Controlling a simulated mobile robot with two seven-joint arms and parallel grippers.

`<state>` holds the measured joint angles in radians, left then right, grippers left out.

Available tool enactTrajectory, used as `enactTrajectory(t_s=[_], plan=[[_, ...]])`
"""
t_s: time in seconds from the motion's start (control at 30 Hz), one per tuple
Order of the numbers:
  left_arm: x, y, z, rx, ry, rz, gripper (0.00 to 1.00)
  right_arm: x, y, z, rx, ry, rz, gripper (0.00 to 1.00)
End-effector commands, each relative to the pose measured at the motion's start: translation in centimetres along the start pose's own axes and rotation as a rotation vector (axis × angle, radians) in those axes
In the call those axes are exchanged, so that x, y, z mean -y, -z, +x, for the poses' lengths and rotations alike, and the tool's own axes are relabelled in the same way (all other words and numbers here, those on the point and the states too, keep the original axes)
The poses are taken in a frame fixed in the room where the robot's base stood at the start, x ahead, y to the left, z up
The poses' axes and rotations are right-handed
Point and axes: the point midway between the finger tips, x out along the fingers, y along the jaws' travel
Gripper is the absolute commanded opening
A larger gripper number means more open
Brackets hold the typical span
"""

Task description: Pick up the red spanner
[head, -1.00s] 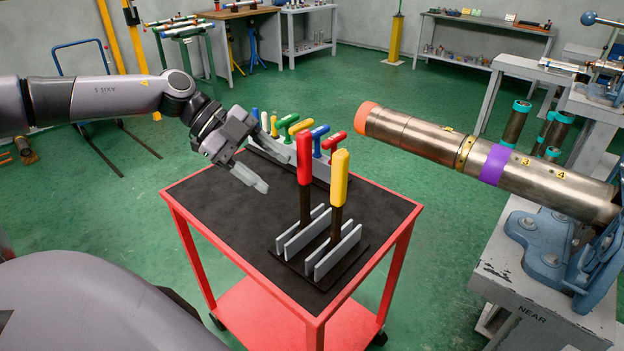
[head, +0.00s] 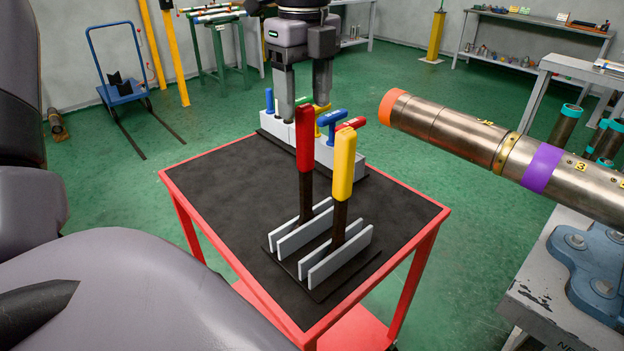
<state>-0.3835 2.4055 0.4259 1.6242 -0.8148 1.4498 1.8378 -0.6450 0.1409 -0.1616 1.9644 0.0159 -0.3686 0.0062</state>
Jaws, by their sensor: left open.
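A tool with a long red handle (head: 305,140), apparently the red spanner, stands upright in the front slotted rack (head: 298,237). Its dark shaft goes down between grey plates that hide its lower end. A similar tool with a yellow handle (head: 344,168) stands close to its right. My left gripper (head: 304,98) points down at the top centre, its two fingers apart and nothing seen between them. It appears beyond the red handle, over the back rack (head: 322,152). Its fingertips hide part of that rack. My right gripper is not in view.
The back rack holds several T-handled tools, including a blue one (head: 331,118) and a smaller red one (head: 351,123). The black top of the red cart (head: 215,195) is bare at left. A large steel pipe (head: 450,130) juts in from the right.

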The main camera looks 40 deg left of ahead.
Motion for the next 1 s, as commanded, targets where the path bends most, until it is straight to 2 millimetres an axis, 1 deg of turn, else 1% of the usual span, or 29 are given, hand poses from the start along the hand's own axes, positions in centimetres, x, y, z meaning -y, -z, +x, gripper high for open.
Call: enactTrajectory(t_s=[0.07,0.27,0.4,0.5,0.63,0.83,0.87,0.9,0.97,1.0], plan=[[0.0,0.0,0.8,0.000,-0.003,0.001,0.61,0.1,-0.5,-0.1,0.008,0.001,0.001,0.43],[0.0,0.0,2.9,-0.002,-0.004,0.002,0.61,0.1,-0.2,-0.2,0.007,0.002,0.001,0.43],[0.1,-0.1,5.0,-0.004,-0.006,0.001,0.61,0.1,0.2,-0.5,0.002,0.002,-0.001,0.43],[0.1,-0.1,6.4,-0.002,-0.004,0.000,0.61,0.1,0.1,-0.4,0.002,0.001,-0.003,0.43],[0.1,-0.1,7.1,-0.001,0.000,0.000,0.61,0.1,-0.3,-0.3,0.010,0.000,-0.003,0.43],[0.2,-0.1,7.2,-0.001,0.001,0.000,0.61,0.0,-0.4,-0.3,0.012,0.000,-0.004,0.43],[0.2,-0.1,7.2,-0.001,0.001,0.000,0.51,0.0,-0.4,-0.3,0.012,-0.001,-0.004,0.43],[0.2,-0.1,7.2,-0.001,0.001,0.000,0.38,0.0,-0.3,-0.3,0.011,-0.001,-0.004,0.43],[0.2,-0.1,7.2,-0.001,0.001,0.000,0.18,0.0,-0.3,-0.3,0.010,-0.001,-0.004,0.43],[0.2,-0.1,7.2,-0.001,0.001,0.000,0.05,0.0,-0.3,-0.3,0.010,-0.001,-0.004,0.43]])
